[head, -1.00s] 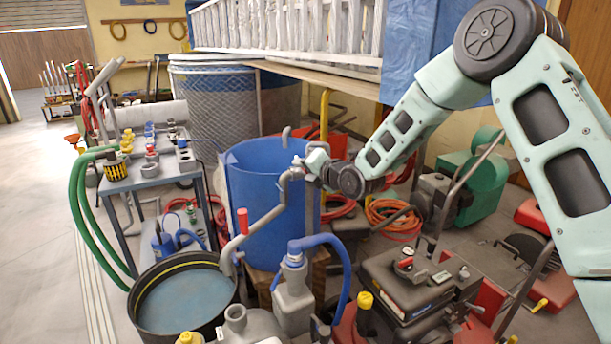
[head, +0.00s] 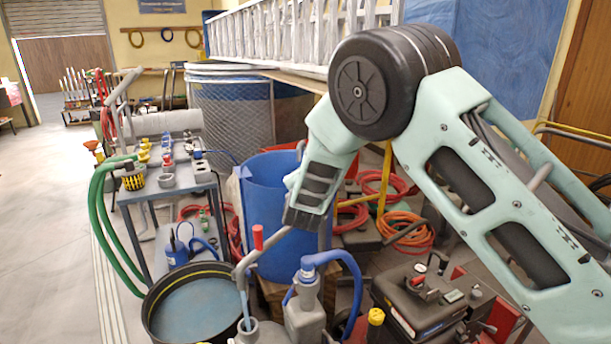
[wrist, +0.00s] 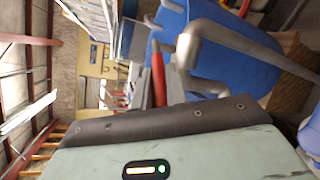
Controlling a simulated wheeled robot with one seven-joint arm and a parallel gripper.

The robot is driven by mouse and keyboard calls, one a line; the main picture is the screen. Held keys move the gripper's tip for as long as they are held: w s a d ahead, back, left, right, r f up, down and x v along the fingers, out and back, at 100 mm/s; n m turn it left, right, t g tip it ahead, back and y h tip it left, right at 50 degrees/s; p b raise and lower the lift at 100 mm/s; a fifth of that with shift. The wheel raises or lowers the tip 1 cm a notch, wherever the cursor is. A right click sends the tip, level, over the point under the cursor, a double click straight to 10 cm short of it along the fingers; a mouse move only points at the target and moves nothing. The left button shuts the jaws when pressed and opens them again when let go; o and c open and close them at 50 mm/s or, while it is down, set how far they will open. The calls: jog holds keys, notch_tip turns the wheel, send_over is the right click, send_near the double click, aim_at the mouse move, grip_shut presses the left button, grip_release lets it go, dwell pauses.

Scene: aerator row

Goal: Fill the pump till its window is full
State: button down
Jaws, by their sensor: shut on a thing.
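A grey bent spout pipe (head: 271,242) with a red handle (head: 257,237) stands in front of the blue drum (head: 262,195). A thin bluish streak shows under its lower end, above the open mouth of a grey container (head: 262,332), which the frame's bottom edge cuts off. I see no window on that container.
A black tub (head: 190,271) of bluish liquid stands left of the spout. A grey jug (head: 304,320) with a blue cap and hose stands right of it. A trolley (head: 160,193) is at the left, machines at the right. Open floor (head: 60,230) lies far left.

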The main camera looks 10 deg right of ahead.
jog(key=shift+a, duration=0.15)
dwell(0.4)
jog(key=c, duration=1.4)
grip_release()
jog(key=v, duration=1.7)
jog(key=shift+a, duration=0.2)
